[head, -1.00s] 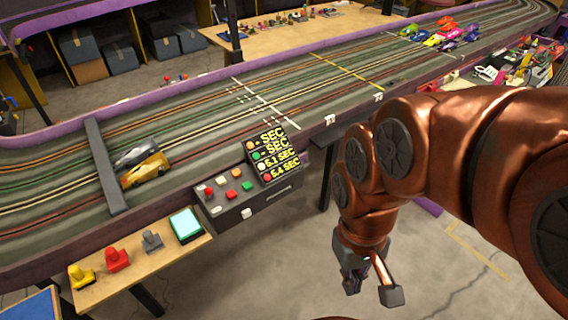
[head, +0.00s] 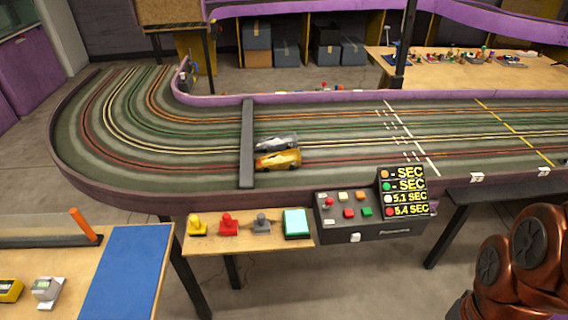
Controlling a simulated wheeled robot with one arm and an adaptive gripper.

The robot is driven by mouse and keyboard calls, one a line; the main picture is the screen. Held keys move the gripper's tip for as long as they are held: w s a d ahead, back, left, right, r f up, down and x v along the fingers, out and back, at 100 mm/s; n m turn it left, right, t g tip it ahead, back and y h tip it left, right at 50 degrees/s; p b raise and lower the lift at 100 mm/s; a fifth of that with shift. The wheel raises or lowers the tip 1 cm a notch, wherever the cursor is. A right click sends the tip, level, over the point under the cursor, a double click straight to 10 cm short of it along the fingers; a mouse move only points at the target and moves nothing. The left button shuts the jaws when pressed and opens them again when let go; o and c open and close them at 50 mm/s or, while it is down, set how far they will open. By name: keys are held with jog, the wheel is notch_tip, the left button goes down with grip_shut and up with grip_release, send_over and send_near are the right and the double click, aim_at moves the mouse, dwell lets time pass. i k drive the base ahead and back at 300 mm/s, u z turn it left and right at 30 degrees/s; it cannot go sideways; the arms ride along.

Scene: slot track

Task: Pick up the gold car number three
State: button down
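A gold car (head: 278,160) sits on the slot track (head: 330,172), just right of a dark grey bar that crosses the lanes. A silver-grey car (head: 276,143) sits right behind it on the neighbouring lane. No number can be read on the gold car at this size. Part of my copper arm shows at the lower right, well to the right of the cars. My gripper is outside the view.
The grey bar (head: 247,143) spans the track beside the cars. In front are a control box with a time display (head: 403,193), a shelf with several coloured controllers (head: 228,225), and a bench with a blue mat (head: 127,271) at lower left. A dark post (head: 405,45) stands behind the track.

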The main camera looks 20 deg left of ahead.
aim_at(289, 159)
jog(key=u, duration=0.2)
jog(key=i, duration=0.2)
jog(key=u, duration=1)
jog(key=i, duration=1.1)
jog(key=u, duration=0.3)
